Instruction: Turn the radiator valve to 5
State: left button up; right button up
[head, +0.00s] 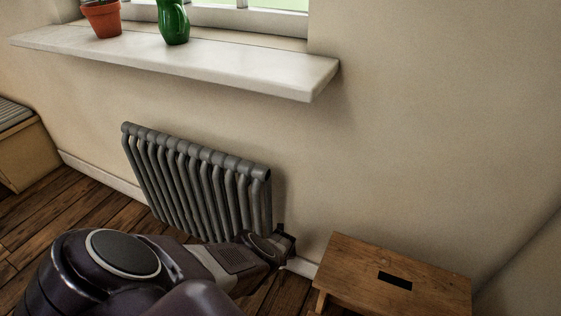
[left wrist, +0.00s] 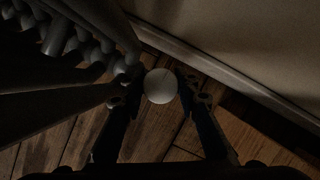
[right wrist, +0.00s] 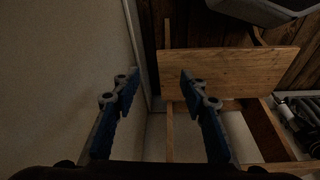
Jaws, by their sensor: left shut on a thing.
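The radiator valve (left wrist: 160,86) shows in the left wrist view as a pale round knob beside the grey radiator. Any numbers on it are too dark and small to read. My left gripper (left wrist: 158,78) is shut on the knob, with one finger on each side. In the head view the grey ribbed radiator (head: 190,175) stands against the wall under the window sill. My left gripper (head: 284,243) is at its lower right end there, and my arm hides the knob. My right gripper (right wrist: 158,82) is open and empty in the right wrist view.
A wooden stool (head: 350,268) with a dark slot stands right of the radiator, close to my left gripper. The white sill (head: 240,75) juts out above, holding an orange pot (head: 102,20) and a green jug (head: 173,22). A wooden piece (right wrist: 240,72) lies below my right gripper.

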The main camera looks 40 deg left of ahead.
dwell(0.4)
pick_arm(q)
jog(key=o, duration=1.2)
jog(key=shift+c, duration=0.2)
